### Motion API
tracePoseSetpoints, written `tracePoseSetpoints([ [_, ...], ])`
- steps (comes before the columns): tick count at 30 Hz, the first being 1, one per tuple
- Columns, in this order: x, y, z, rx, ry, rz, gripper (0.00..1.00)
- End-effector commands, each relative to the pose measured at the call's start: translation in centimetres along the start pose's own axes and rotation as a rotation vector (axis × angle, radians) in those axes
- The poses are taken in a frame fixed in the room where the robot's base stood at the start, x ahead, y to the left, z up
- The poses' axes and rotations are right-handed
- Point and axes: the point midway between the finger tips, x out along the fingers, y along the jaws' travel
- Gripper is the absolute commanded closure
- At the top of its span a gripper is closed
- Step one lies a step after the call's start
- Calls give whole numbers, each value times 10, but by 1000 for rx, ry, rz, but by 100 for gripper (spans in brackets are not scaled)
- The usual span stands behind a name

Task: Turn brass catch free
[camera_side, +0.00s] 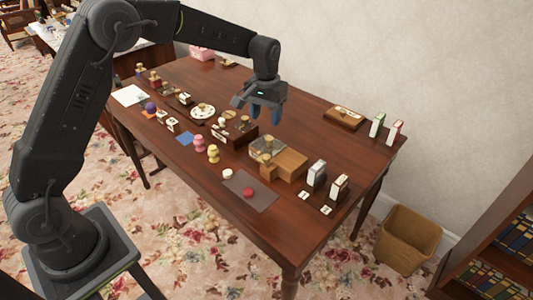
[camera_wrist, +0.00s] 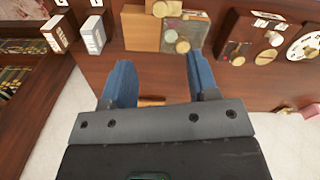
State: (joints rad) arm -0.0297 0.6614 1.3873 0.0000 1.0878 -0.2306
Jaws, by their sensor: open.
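My gripper (camera_side: 264,117) hangs above the middle of the table with its blue fingers pointing down, apart and empty. In the wrist view my gripper (camera_wrist: 160,82) also shows open, with bare dark wood between the fingers. A light wooden box (camera_side: 290,164) stands below and to the right of it, beside a pale plate with brass-coloured round parts (camera_side: 267,144). The plate's brass parts (camera_wrist: 182,46) also show in the wrist view, beyond the fingertips. Another wooden board (camera_side: 343,116) with a brass-coloured piece lies near the wall. I cannot tell for certain which piece is the catch.
A dark box with brass knobs (camera_side: 233,133), a white dial (camera_side: 203,111) and pink and yellow knobbed pieces (camera_side: 213,153) stand nearby. White switch blocks (camera_side: 339,186) and a grey mat with a red button (camera_side: 249,193) are toward the front right.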

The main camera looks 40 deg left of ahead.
Motion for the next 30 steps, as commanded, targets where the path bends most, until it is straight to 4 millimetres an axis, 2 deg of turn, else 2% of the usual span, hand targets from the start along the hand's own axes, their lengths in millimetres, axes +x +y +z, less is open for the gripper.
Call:
tracePoseSetpoints([
  [8, 28, 0, -2, -3, -9, -2, 46],
  [21, 115, 0, -1, -2, -10, -2, 46],
  [25, 131, 0, -1, -2, -8, -2, 46],
  [30, 141, 0, -1, -2, -6, -1, 46],
])
